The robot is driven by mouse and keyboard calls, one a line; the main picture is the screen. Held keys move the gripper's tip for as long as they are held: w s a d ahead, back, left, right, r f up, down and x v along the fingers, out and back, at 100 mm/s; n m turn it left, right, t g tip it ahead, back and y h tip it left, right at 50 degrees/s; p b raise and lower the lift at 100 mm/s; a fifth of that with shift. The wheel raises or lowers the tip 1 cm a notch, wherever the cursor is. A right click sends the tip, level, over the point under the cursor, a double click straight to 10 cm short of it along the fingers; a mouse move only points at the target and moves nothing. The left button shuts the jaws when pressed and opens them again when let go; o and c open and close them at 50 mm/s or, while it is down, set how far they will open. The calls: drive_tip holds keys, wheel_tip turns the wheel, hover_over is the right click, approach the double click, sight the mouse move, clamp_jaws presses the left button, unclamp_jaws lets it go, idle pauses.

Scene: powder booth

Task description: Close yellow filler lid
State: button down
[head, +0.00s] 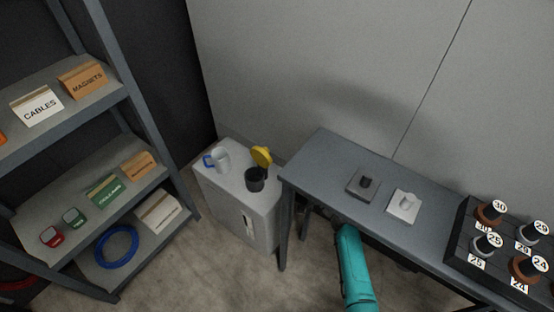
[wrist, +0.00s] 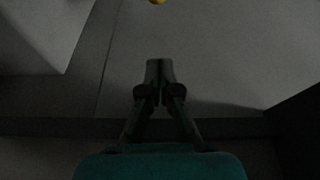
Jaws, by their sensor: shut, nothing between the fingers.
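The yellow filler lid (head: 262,156) stands tilted up at the back edge of the dark filler neck (head: 255,180), so the neck's mouth is uncovered. Both are on top of a light grey cabinet (head: 222,192) left of the table. In the wrist view a small piece of yellow (wrist: 157,2), probably the lid, shows at the top edge. My gripper (wrist: 158,68) is shut and empty in the wrist view, apart from the yellow piece. In the head view only my teal arm shows, low in front of the table; the fingers are hidden there.
A white jug with a blue handle (head: 219,160) stands on the cabinet, left of the neck. The grey table (head: 330,150) is close on the right, with two small plates and a rack of numbered knobs. A shelf (head: 60,195) stands at left. Floor between is clear.

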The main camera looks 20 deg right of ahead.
sight(263, 155)
drive_tip(key=w+a, duration=0.6)
drive_tip(key=w, duration=0.3)
drive_tip(key=shift+a, duration=0.35)
